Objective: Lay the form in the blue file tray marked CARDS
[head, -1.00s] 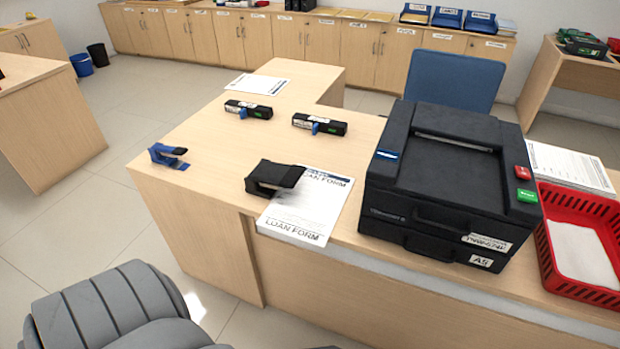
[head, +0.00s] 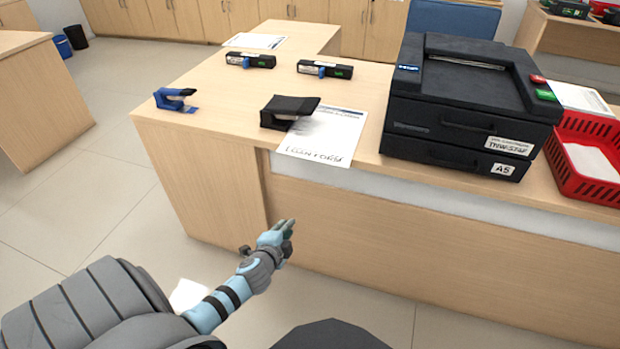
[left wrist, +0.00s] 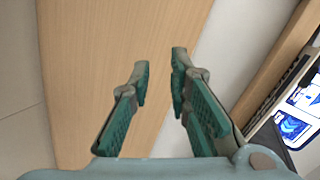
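A white printed form (head: 330,143) lies on the counter, its near edge at the front. A black desk device (head: 288,111), perhaps a punch, rests over its left part. The lettering is blurred now; it read LOAN FORM earlier. My left gripper (head: 289,226) is in front of the counter's front panel, below and apart from the form. In the left wrist view the same gripper (left wrist: 158,72) has its fingers apart with nothing between them. My right gripper is not in view. The blue file trays are out of view now.
A black printer (head: 465,95) stands right of the form, beside a red basket (head: 590,185). A blue stapler (head: 175,99) and two black devices (head: 250,61) (head: 325,69) are on the counter (head: 210,85). A blue chair (head: 452,16) is behind it.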

